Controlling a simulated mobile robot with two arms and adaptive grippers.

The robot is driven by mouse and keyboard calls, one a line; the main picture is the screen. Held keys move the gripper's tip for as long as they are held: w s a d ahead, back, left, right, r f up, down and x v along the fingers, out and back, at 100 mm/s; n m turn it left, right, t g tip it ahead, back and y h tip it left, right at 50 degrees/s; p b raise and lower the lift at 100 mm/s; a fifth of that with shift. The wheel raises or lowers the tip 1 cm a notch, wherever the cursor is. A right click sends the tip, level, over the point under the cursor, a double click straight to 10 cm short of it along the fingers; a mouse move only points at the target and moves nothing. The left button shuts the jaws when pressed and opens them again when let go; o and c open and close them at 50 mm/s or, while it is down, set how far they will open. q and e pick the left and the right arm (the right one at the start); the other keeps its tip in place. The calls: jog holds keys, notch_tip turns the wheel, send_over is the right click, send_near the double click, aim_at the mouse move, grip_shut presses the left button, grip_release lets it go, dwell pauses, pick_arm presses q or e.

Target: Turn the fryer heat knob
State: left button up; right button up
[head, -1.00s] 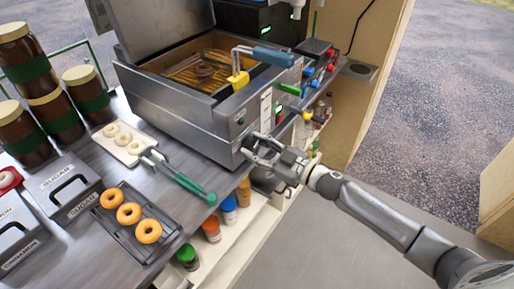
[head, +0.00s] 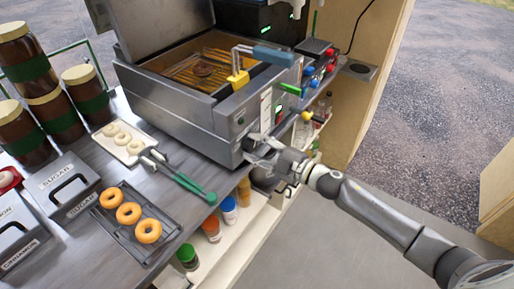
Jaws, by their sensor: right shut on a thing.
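The steel fryer (head: 175,108) stands on the counter with its lid raised and oil and a wire rack inside. My right gripper (head: 249,147) is at the lower part of the fryer's front panel, shut on the heat knob there. The fingers hide most of the knob, so its pointer setting cannot be read. My left gripper is not in view.
A blue-handled basket hook (head: 272,56) and a green lever (head: 289,89) stick out near my right arm. Tongs (head: 180,178), a doughnut tray (head: 165,216), a white board (head: 131,157) and jars (head: 30,137) fill the counter. Bottles stand on the shelf below.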

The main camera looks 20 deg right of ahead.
dwell(0.5)
jog(key=o, duration=1)
jog(key=v, duration=1.2)
